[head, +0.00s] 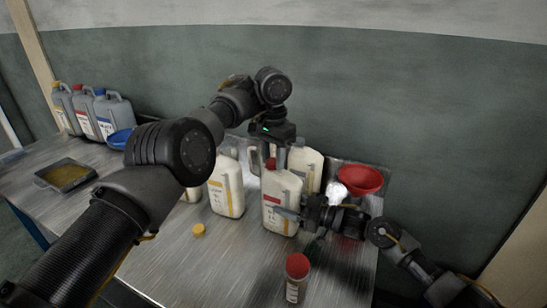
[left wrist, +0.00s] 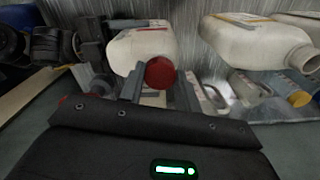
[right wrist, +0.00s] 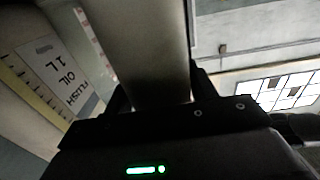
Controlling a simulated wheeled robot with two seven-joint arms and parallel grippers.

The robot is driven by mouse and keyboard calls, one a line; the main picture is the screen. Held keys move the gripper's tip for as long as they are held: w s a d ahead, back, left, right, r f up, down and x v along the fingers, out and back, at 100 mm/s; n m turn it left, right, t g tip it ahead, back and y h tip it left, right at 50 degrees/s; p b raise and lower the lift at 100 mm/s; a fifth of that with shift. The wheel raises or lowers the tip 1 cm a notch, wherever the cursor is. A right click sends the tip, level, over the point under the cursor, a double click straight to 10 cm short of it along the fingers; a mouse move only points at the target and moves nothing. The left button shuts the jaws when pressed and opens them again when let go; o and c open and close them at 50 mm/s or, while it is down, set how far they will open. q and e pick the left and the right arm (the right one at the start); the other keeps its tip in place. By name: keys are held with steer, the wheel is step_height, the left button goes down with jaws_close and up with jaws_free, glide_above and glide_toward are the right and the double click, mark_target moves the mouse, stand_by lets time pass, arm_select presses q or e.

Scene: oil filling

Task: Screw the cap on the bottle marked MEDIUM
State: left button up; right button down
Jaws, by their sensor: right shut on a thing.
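A cream bottle with a red label (head: 282,201) stands upright on the table, its label too small to read. A red cap (head: 270,164) is at its top; it also shows in the left wrist view (left wrist: 160,73) between my left fingers. My left gripper (head: 281,153) points down over this cap, its fingers on either side, apparently open. I cannot tell whether the cap is threaded on. My right gripper (head: 294,214) is shut on the bottle's body, which also fills the gap between its fingers in the right wrist view (right wrist: 155,50).
A yellow-labelled bottle (head: 226,188) stands to the left, more bottles behind. A loose yellow cap (head: 198,230) and a red-topped jar (head: 297,267) are in front. A red funnel (head: 361,179) is right. Grey jugs (head: 112,115), a blue funnel (head: 119,139) and a tray (head: 42,182) are far left.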

arm_select(q)
steer(key=o, duration=0.4)
steer(key=shift+r, duration=2.25)
steer(key=shift+c, duration=0.3)
step_height(320, 180, up, 4)
steer(key=n, duration=0.3)
steer(key=shift+f, duration=0.25)
steer(key=shift+f, duration=4.05)
